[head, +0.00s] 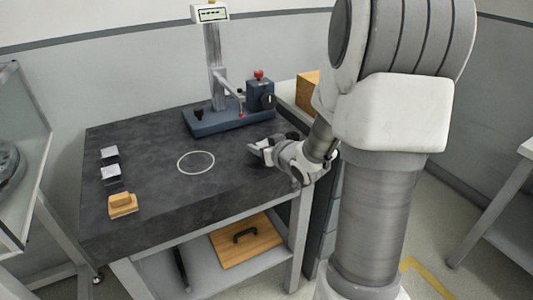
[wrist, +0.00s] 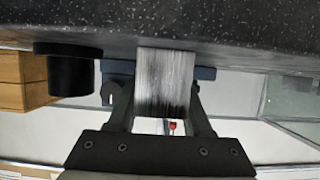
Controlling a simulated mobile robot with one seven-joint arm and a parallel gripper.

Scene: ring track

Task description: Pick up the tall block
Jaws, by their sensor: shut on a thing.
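A brushed silver metal block, which I take for the tall block (wrist: 166,78), stands between the fingers of my gripper (wrist: 158,105) in the wrist view. My gripper is shut on it, one finger at each side. The wrist view is upside down, with the table top along its upper edge. The block's end meets the dark table in that picture; I cannot tell whether it touches it or hangs just above. In the head view my gripper (head: 262,150) is low over the right part of the table (head: 150,140), and the block is mostly hidden there.
A black cylinder (wrist: 68,70) stands beside my gripper. A measuring stand with a blue base (head: 228,120) is behind. Two small metal blocks (head: 109,153) and a wooden piece (head: 122,205) are at the left. A white ring mark (head: 196,162) lies on clear table.

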